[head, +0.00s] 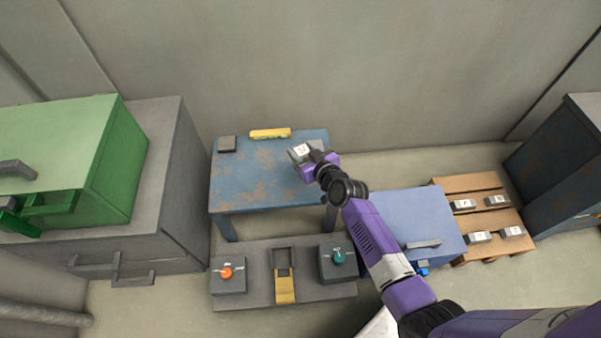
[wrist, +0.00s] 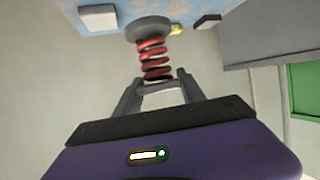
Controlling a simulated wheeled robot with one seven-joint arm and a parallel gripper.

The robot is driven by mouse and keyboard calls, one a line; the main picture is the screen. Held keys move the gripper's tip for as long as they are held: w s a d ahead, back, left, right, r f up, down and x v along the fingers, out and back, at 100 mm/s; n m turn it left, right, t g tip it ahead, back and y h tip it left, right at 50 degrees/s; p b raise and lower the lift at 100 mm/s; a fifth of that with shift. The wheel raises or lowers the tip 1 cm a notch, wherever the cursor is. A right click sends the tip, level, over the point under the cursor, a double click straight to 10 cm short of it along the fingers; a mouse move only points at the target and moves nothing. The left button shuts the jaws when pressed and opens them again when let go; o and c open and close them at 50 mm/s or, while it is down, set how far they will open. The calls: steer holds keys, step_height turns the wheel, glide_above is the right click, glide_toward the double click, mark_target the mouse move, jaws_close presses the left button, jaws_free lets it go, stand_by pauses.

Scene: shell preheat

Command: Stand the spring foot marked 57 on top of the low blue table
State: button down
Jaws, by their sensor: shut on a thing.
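The low blue table (head: 255,185), with rusty patches, stands left of centre in the head view; its top also shows in the wrist view (wrist: 60,18). My gripper (head: 303,157) is at the table's right end, shut on the spring foot (head: 293,156). In the wrist view the foot's red spring (wrist: 154,60) and round grey base (wrist: 150,28) extend past my fingers (wrist: 160,90), base towards the tabletop. The foot looks upright. I cannot tell whether the base touches the table.
A dark block (head: 227,143) and a yellow bar (head: 270,133) lie along the table's back edge. A pale block (wrist: 98,15) shows in the wrist view. Several labelled blocks (head: 478,237) sit on a wooden pallet (head: 465,184) at right. The table's middle is clear.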

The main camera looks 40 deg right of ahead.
step_height(320, 180, down, 10)
steer(key=b, duration=0.5)
steer(key=shift+r, duration=0.2)
steer(key=shift+b, duration=0.3)
steer(key=shift+f, duration=0.2)
steer(key=c, duration=0.7)
jaws_free()
steer(key=shift+r, duration=0.3)
steer(key=p+v, duration=0.2)
steer(key=v, duration=1)
steer(key=shift+a, duration=0.1)
